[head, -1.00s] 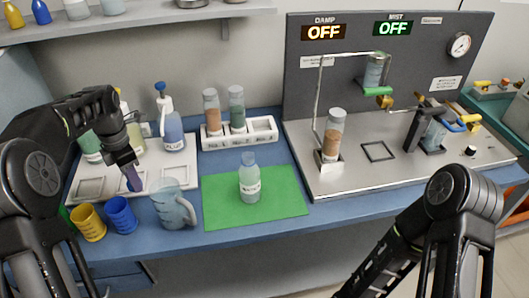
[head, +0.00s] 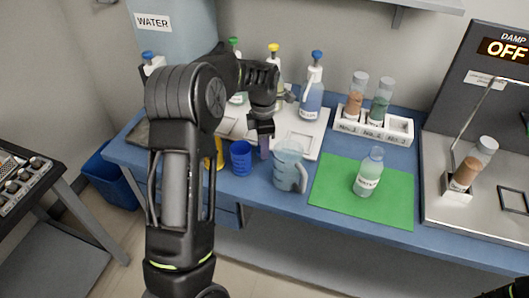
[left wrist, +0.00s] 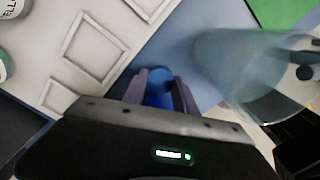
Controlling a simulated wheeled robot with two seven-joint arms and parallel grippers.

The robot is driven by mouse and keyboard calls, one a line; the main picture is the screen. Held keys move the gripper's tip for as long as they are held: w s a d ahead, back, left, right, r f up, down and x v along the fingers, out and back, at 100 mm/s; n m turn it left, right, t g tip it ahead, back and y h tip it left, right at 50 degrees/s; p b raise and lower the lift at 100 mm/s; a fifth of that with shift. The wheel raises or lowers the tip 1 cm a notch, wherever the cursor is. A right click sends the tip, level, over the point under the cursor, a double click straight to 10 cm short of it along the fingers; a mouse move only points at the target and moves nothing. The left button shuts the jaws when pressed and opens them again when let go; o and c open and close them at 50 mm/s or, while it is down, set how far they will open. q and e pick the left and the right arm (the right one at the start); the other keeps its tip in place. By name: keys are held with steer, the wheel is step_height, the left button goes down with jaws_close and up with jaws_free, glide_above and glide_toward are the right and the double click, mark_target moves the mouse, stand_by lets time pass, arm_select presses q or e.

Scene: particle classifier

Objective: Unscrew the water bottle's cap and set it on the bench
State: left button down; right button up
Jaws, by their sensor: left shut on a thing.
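The water bottle (head: 367,178) stands upright on the green mat (head: 330,203), with a pale, narrow neck and no coloured cap visible on it. My left gripper (head: 264,153) points down, low over the blue bench between the white tray and the clear pitcher. It also shows in the left wrist view (left wrist: 157,88), shut on a small round blue thing that looks like the cap (left wrist: 160,76). The fingers hide the sides of the cap. I cannot tell whether the cap touches the bench.
The clear pitcher (head: 288,168) stands close right of the gripper and the blue cup (head: 241,158) close left. The white tray (head: 318,133) with wash bottles lies behind. A vial rack (head: 399,127) stands farther right. Bare bench (head: 262,184) lies in front.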

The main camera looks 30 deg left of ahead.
arm_select(q)
steer(key=shift+f, duration=0.1)
step_height(320, 180, down, 3)
steer(key=shift+f+p, duration=0.1)
steer(key=shift+p, duration=0.2)
steer(key=shift+f, duration=0.15)
steer(key=shift+f, duration=0.2)
steer(key=c, duration=1)
jaws_free()
steer(key=shift+o, duration=0.2)
steer(key=shift+r, duration=0.1)
